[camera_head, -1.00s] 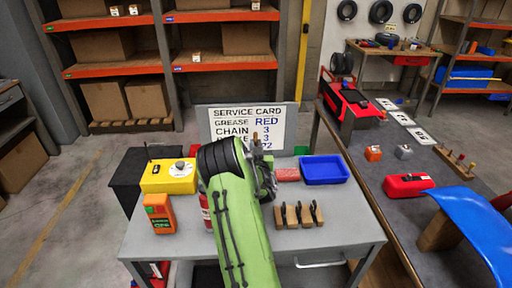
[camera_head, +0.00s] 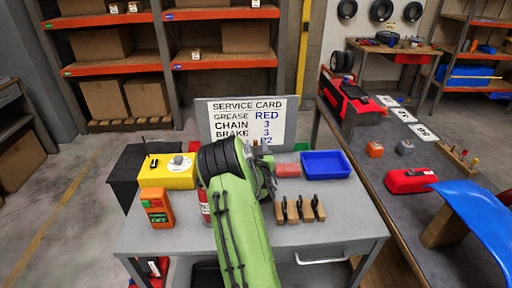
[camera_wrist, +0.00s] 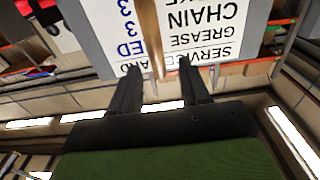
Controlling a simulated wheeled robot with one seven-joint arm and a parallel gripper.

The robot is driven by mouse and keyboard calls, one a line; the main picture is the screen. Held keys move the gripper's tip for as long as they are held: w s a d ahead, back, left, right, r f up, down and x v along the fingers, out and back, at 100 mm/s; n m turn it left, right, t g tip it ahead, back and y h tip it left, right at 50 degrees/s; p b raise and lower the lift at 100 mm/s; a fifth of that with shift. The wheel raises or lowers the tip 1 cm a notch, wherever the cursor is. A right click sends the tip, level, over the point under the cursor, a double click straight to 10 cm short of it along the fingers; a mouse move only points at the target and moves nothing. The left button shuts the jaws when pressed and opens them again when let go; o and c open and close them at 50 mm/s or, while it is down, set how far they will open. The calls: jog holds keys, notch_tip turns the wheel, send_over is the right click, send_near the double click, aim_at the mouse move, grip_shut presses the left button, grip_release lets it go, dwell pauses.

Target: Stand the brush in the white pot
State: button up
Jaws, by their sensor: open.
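My gripper (camera_head: 264,168) is over the back middle of the grey bench, in front of the service card. In the wrist view its two dark fingers (camera_wrist: 160,80) are apart. A thin tan stick (camera_wrist: 151,38), which looks like the brush's handle, shows in line with the gap between the fingertips; I cannot tell if it touches either finger. Its bristles are not visible. I cannot make out the white pot in either view; my green arm and gripper cover the middle of the bench.
A yellow box (camera_head: 168,172), an orange meter (camera_head: 157,208) and a red can (camera_head: 205,207) stand left of my arm. To the right are a red block (camera_head: 288,171), a blue tray (camera_head: 325,154) and a wooden rack (camera_head: 300,214). The service card (camera_head: 240,104) stands behind.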

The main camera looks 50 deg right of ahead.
notch_tip(320, 180, up, 10)
jog(key=p, duration=0.2)
jog(key=shift+p, duration=0.4)
dwell(0.7)
